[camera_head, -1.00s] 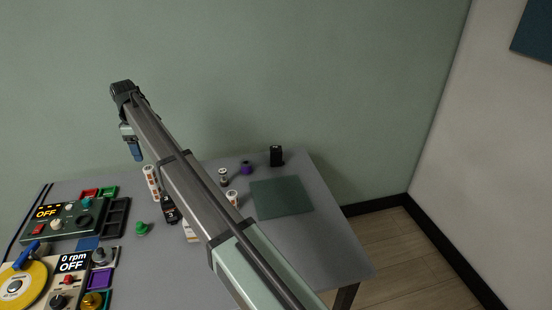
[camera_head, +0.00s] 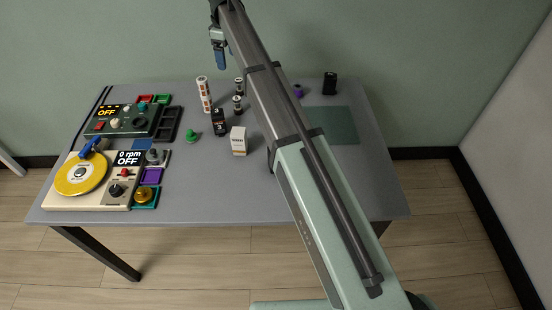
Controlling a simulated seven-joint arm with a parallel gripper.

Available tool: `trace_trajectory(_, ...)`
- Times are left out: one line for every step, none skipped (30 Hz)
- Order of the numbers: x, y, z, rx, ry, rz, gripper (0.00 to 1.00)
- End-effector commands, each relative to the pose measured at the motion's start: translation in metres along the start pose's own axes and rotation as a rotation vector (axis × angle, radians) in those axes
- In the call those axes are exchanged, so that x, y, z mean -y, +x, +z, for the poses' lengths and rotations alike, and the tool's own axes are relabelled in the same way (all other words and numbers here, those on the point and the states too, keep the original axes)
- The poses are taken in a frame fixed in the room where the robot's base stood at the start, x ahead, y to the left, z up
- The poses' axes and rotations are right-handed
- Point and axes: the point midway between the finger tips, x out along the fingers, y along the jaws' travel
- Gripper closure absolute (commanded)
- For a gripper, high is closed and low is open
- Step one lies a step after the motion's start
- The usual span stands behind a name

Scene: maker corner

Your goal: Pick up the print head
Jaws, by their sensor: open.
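My gripper (camera_head: 220,58) hangs at the upper left of centre, pointing down, at the end of my arm. It appears above the back edge of the table and holds nothing that I can see. I cannot tell for sure which thing is the print head. Candidates are a small black block with a label (camera_head: 220,122) at mid table and a black upright piece (camera_head: 330,84) at the back right. My gripper is apart from both. My arm crosses the table and hides part of its middle.
The grey table (camera_head: 200,190) holds a tall patterned cylinder (camera_head: 204,94), two small spools (camera_head: 238,95), a white box (camera_head: 239,141), a green knob (camera_head: 192,135) and a purple piece (camera_head: 298,91). Control panels (camera_head: 120,120), a yellow disc (camera_head: 81,173) and coloured trays fill the left. A green mat (camera_head: 335,124) lies right.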

Motion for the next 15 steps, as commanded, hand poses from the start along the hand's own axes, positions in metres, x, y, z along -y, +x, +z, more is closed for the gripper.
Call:
trace_trajectory(0.015, 0.001, 0.027, -0.004, 0.012, 0.005, 0.15)
trace_trajectory(0.022, 0.001, 0.039, -0.005, 0.019, 0.007, 0.15)
trace_trajectory(0.030, 0.002, 0.055, -0.007, 0.028, 0.010, 0.15)
trace_trajectory(0.038, 0.002, 0.067, -0.009, 0.034, 0.012, 0.15)
trace_trajectory(0.046, 0.003, 0.079, -0.009, 0.039, 0.014, 0.15)
trace_trajectory(0.059, 0.004, 0.096, -0.011, 0.044, 0.015, 0.15)
trace_trajectory(0.068, 0.006, 0.109, -0.011, 0.047, 0.017, 0.15)
trace_trajectory(0.079, 0.007, 0.121, -0.012, 0.046, 0.018, 0.15)
trace_trajectory(0.093, 0.009, 0.138, -0.012, 0.039, 0.019, 0.15)
trace_trajectory(0.105, 0.011, 0.149, -0.012, 0.029, 0.019, 0.15)
trace_trajectory(0.116, 0.013, 0.161, -0.011, 0.019, 0.019, 0.15)
trace_trajectory(0.130, 0.016, 0.173, -0.011, -0.001, 0.018, 0.15)
trace_trajectory(0.141, 0.018, 0.183, -0.010, -0.016, 0.018, 0.15)
trace_trajectory(0.150, 0.020, 0.190, -0.009, -0.035, 0.016, 0.15)
trace_trajectory(0.163, 0.023, 0.200, -0.007, -0.061, 0.014, 0.15)
